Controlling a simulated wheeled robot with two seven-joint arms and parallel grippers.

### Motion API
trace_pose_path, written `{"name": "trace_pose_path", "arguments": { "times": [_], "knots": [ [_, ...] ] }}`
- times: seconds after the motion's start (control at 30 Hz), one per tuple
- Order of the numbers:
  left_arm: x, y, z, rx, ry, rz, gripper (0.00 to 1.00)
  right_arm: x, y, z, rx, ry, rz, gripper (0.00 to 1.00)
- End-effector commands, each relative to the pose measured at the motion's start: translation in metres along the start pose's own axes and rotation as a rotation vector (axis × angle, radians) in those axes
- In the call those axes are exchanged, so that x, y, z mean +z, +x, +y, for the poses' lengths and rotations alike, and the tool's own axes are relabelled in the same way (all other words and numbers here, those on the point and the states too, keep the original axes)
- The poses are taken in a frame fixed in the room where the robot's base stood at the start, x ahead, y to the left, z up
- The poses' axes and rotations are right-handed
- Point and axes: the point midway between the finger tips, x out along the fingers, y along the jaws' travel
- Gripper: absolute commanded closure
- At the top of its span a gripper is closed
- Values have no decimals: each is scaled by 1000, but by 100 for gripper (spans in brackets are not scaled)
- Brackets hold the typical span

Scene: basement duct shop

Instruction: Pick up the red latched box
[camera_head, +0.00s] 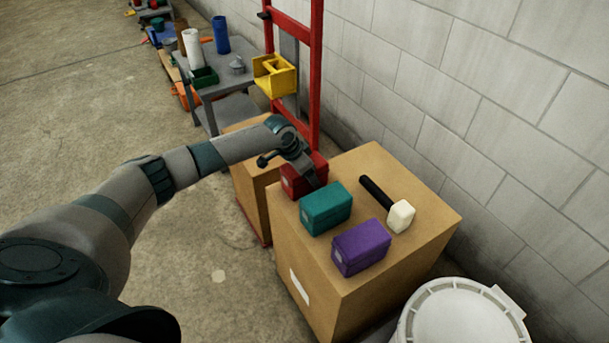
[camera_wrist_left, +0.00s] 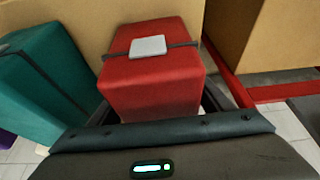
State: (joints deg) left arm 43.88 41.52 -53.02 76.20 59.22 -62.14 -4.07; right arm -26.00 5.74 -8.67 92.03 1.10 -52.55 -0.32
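The red latched box (camera_head: 292,182) sits at the far left edge of a large cardboard box's top (camera_head: 372,172). My left gripper (camera_head: 308,172) is over it and hides part of it. In the left wrist view the red box (camera_wrist_left: 155,82) fills the middle, with a grey latch (camera_wrist_left: 148,46) and dark strap facing the camera. The left gripper's fingers (camera_wrist_left: 158,108) lie along both its sides, largely hidden. I cannot tell whether they press on it or stand slightly apart. My right gripper is not in view.
A teal box (camera_head: 326,208) stands close beside the red one, then a purple box (camera_head: 361,247) and a white-headed mallet (camera_head: 400,215). A red upright frame (camera_head: 316,75) rises just behind. A white bucket (camera_head: 460,318) stands at the lower right, with a block wall along the right.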

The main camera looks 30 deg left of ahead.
Motion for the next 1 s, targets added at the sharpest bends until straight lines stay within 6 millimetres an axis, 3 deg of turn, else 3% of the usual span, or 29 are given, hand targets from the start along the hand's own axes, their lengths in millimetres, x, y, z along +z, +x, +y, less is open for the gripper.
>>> {"name": "trace_pose_path", "arguments": {
  "times": [0.03, 0.17, 0.2, 0.57, 1.0],
  "knots": [
    [0, 0, 0, 0, 0, 0, 41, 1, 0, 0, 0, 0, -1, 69],
    [0, 0, 0, 0, 0, 0, 72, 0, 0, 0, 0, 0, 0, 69],
    [-1, 0, 0, 0, 0, 1, 75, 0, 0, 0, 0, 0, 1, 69],
    [-2, -2, 0, -1, 2, 2, 75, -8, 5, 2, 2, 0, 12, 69],
    [-28, -64, 0, 0, 1, 5, 74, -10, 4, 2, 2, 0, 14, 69]
  ]
}}
